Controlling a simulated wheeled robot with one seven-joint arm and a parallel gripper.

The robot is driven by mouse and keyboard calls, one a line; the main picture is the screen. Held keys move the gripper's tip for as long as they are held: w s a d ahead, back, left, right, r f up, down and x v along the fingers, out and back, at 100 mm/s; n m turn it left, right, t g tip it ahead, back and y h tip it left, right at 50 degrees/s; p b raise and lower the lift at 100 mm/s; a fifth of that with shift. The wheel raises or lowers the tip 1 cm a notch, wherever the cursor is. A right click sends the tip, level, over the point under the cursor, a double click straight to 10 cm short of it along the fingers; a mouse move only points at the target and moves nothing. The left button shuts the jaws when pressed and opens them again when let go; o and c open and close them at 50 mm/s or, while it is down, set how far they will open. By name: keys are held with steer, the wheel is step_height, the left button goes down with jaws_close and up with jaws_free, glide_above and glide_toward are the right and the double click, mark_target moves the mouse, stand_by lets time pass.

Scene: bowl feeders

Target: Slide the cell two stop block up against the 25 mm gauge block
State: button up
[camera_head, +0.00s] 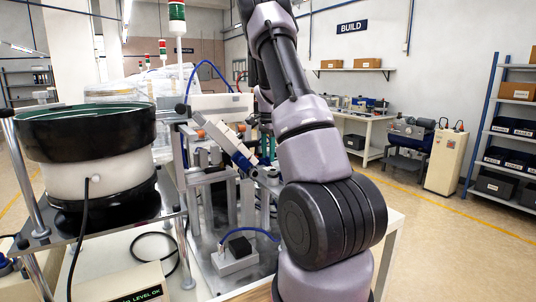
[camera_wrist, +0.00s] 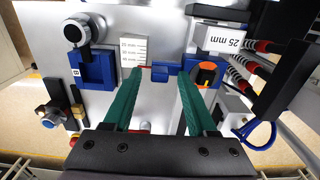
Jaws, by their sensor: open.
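A white gauge block marked "25 mm" (camera_wrist: 222,38) shows upside down at the upper right of the wrist view, above a blue block with an orange and black round part (camera_wrist: 206,76). A blue block with a silver knob (camera_wrist: 95,68) sits at the left on a pale metal plate. A small blue piece (camera_wrist: 165,71) lies between the fingertips. Which blue part is the cell two stop block, I cannot tell. My gripper (camera_wrist: 160,78) is open, its green fingers apart with no clear hold on anything.
A white scale plate with mm markings (camera_wrist: 133,50) stands beyond the left fingertip. A blue cable (camera_wrist: 262,135) and striped hoses lie at the right. In the head view a bowl feeder (camera_head: 92,150) stands left, and a grey box with a black top (camera_head: 237,255) sits low.

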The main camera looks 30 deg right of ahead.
jaws_close()
stand_by(1.5)
